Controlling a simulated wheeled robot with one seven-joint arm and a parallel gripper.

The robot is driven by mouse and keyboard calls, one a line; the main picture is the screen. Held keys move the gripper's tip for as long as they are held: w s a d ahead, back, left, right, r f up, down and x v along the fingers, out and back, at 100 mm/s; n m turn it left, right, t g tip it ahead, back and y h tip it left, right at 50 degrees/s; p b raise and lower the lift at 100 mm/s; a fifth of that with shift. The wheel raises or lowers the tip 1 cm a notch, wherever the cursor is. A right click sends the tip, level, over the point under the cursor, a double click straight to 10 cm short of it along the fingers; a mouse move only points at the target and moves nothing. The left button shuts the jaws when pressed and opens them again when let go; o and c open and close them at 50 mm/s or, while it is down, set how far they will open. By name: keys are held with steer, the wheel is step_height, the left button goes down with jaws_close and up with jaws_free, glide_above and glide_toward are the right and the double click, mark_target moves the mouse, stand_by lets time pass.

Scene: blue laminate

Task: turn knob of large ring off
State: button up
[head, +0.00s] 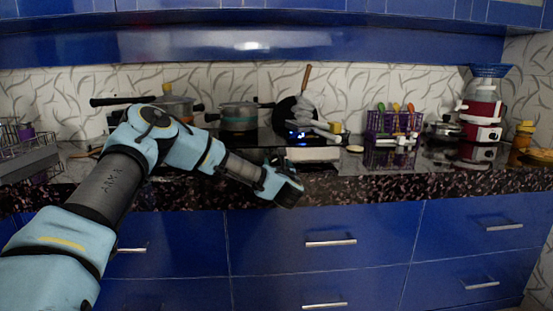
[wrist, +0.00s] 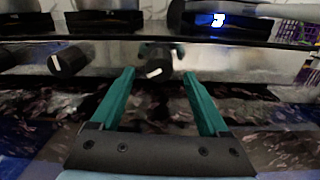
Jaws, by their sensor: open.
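The other knob (wrist: 68,62) is to the left, outside my fingers. I cannot tell which knob serves the large ring. My gripper (wrist: 158,76) is open, with teal fingers on both sides of the middle knob. In the head view my gripper (head: 292,188) is at the counter's front edge, and the knobs cannot be made out.
Pots (head: 239,116) and a dark pan (head: 285,112) stand on the cooktop behind my arm. A purple rack (head: 385,122) and a red-and-white appliance (head: 482,112) stand right. Blue drawers with handles (head: 331,242) lie below.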

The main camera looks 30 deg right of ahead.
mark_target(276, 160)
steer(key=shift+x, duration=1.6)
jaws_close()
